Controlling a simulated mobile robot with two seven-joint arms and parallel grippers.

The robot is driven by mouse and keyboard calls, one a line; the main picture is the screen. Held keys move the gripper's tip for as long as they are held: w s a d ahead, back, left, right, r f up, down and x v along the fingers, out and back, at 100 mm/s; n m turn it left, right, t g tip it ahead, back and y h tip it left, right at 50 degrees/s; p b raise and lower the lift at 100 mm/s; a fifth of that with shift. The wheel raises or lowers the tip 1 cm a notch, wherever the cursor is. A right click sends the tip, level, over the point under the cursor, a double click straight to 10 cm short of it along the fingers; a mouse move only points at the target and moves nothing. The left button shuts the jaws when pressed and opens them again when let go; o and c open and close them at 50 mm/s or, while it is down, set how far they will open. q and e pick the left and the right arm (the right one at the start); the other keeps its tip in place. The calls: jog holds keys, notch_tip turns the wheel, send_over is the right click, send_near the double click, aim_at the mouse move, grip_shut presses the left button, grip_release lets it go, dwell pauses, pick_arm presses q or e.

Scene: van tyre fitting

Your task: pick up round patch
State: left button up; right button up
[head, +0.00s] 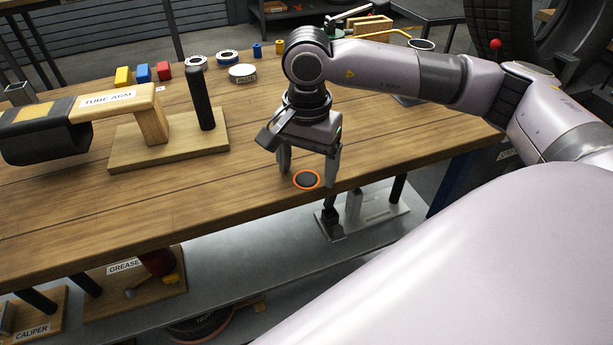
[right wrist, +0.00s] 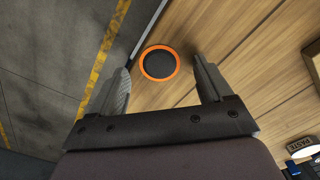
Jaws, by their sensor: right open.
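The round patch (head: 307,180) is a small black disc with an orange rim. It lies flat on the wooden table near its front edge. My right gripper (head: 309,168) points down just above and behind it, with its two fingers apart and nothing between them. In the right wrist view the patch (right wrist: 159,63) shows whole, ahead of the gap between the open fingers (right wrist: 163,78), and no finger appears to touch it. My left gripper is not in either view.
The wooden table (head: 200,200) is clear around the patch. A stand labelled TUBE ARM (head: 168,150) is at the left. Coloured blocks (head: 143,74), tape rolls (head: 228,57) and a white tin (head: 243,73) stand at the back. A lower shelf (head: 215,262) lies below the front edge.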

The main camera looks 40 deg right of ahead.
jog(key=shift+f, duration=0.15)
dwell(0.3)
jog(key=shift+c, duration=0.5)
jog(key=c, duration=1)
